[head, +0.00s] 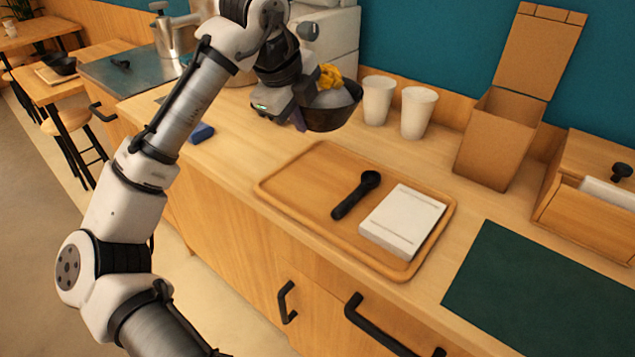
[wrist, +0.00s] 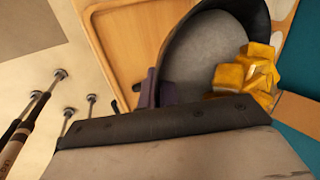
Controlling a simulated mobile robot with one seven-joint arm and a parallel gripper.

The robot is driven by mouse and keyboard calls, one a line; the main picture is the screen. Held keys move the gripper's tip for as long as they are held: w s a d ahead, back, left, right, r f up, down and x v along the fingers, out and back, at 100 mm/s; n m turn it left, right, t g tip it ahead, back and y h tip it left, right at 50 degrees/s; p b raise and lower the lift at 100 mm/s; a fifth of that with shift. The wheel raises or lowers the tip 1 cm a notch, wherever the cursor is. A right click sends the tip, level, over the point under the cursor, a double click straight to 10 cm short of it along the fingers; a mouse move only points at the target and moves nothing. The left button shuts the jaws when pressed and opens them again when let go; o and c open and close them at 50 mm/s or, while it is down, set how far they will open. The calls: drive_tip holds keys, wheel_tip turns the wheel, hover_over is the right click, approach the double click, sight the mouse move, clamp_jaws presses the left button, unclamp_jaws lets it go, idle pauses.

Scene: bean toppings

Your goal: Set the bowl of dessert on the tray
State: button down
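A dark bowl (head: 332,118) holds pale grey dessert with yellow chunks (head: 329,77) on top. My gripper (head: 300,115) is shut on the bowl's left side, and the bowl appears held above the counter behind the tray. In the wrist view the bowl's dark rim (wrist: 177,38) curves around the grey filling, with the yellow chunks at its right. A purple fingertip (wrist: 155,92) shows at the bowl's wall; the other finger is hidden. The wooden tray (head: 300,185) lies flat on the counter, its back left part bare. The wrist view also shows the tray (wrist: 122,40).
On the tray are a black spoon (head: 356,195) and a white block-like item (head: 403,221). Two white cups (head: 378,100) stand right of the bowl. A cardboard box (head: 500,140), a wooden bin (head: 590,205) and a green mat (head: 550,290) are further right. A blue item (head: 201,133) lies left.

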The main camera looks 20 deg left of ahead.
sight(308, 188)
wheel_tip(308, 188, down, 14)
drive_tip(key=shift+r, duration=0.2)
drive_tip(key=shift+f, duration=0.15)
drive_tip(key=c, duration=1.6)
unclamp_jaws()
drive_tip(key=shift+c, duration=0.2)
drive_tip(key=d+v, duration=0.1)
drive_tip(key=v, duration=1.1)
drive_tip(key=shift+a+b, duration=0.3)
drive_tip(key=shift+a, duration=0.15)
